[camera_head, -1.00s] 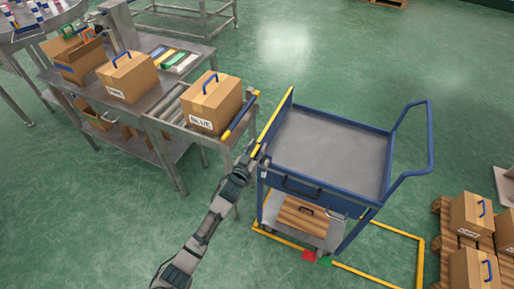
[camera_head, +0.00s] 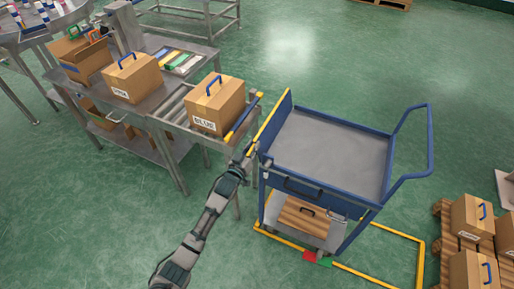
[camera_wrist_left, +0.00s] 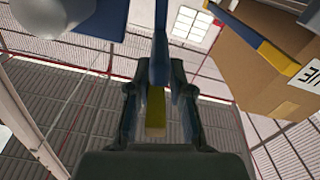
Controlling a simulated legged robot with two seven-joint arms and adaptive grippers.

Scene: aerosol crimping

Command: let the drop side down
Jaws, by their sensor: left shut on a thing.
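The blue cart (camera_head: 335,150) stands right of the conveyor table. Its drop side (camera_head: 271,121), a blue panel with a yellow top edge, is on the cart's left side, still raised and leaning a little outward. My left gripper (camera_head: 250,158) is shut on the near end of this panel. In the left wrist view, the drop side (camera_wrist_left: 160,45) shows edge-on as a blue strip running between my left fingers (camera_wrist_left: 157,105), with yellow between them. The fingers hide part of the panel. My right gripper is not in view.
A box marked BLUE (camera_head: 217,103) sits on the roller end of the steel table (camera_head: 172,112), close left of the drop side. Another box (camera_head: 132,77) stands behind it. Boxes on a pallet (camera_head: 472,216) are at right. Yellow floor lines (camera_head: 400,236) surround the cart.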

